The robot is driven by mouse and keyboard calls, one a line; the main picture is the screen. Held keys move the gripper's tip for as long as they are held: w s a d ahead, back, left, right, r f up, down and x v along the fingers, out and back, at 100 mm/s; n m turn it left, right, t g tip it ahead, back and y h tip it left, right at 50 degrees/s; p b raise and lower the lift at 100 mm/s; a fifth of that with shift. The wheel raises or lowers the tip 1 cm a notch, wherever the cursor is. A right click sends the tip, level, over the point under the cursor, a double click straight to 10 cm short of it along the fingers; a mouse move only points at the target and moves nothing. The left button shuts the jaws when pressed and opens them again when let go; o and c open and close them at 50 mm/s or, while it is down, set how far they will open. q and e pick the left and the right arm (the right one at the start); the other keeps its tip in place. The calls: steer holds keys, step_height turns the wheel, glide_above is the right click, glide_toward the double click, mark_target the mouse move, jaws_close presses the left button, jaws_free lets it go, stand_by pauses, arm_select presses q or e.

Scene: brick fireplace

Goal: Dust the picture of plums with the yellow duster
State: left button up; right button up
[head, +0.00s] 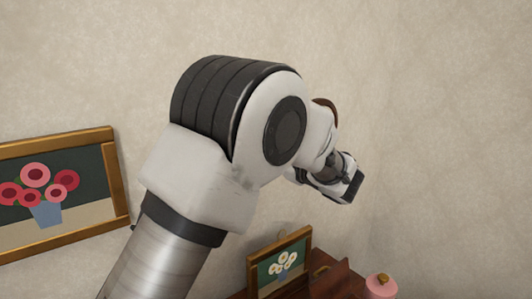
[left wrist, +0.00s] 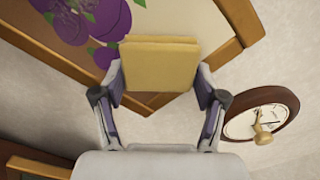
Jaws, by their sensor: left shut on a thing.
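My left gripper (left wrist: 160,92) is shut on the yellow duster (left wrist: 158,62), a flat yellow block held between its two fingers. In the left wrist view the picture of plums (left wrist: 90,22), purple plums with green leaves in a wooden frame, is behind the duster. The duster overlaps the picture's corner and part of its frame; I cannot tell whether it touches. In the head view my left arm reaches up from below, with part of the gripper (head: 340,181) at its far end. The plum picture and duster do not show there. My right gripper is not in view.
A round brown-rimmed clock (left wrist: 262,115) hangs beside the plum picture. A framed flower picture (head: 60,190) hangs at left in the head view. Below, a small framed white-flower picture (head: 281,262) and a pink jar (head: 381,287) stand near a reddish-brown wooden surface. The wall at right is bare.

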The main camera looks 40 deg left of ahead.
arm_select(q)
steer(key=s+b, duration=0.1)
steer(key=s+a+b, duration=0.1)
steer(key=s, duration=0.1)
steer(key=shift+s+f, duration=0.15)
steer(key=shift+s, duration=0.05)
steer(key=shift+s+a, duration=0.1)
steer(key=shift+s, duration=0.25)
steer(key=s+a+b, duration=0.2)
steer(key=s+b, duration=0.2)
steer(key=s, duration=0.3)
steer(key=shift+s, duration=0.25)
steer(key=v, duration=0.6)
steer(key=shift+p, duration=0.35)
steer(key=shift+a, duration=0.1)
